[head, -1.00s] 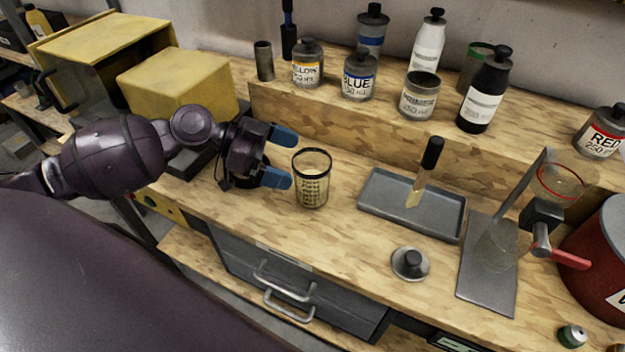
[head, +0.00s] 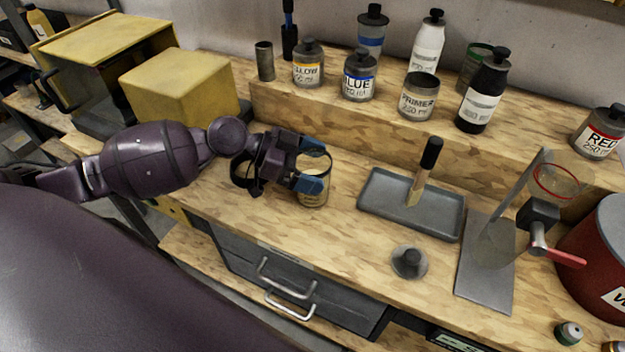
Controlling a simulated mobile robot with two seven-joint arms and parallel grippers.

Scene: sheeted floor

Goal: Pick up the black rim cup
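The black rim cup (head: 315,198), a clear cup with a black rim and dark printed markings, stands upright on the wooden workbench. My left gripper (head: 318,165) reaches it from the left. Its blue fingers are apart, one on the far side of the cup and one on the near side, around its upper part. The near finger hides part of the cup's front. I cannot tell whether the fingers touch it. My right gripper is not in view.
A grey tray (head: 375,207) with a brush (head: 424,168) lies right of the cup. A grey knobbed lid (head: 409,262) is nearer the front. Paint bottles, including a blue-label one (head: 360,85), stand on the raised shelf behind. A yellow box (head: 180,90) is at left.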

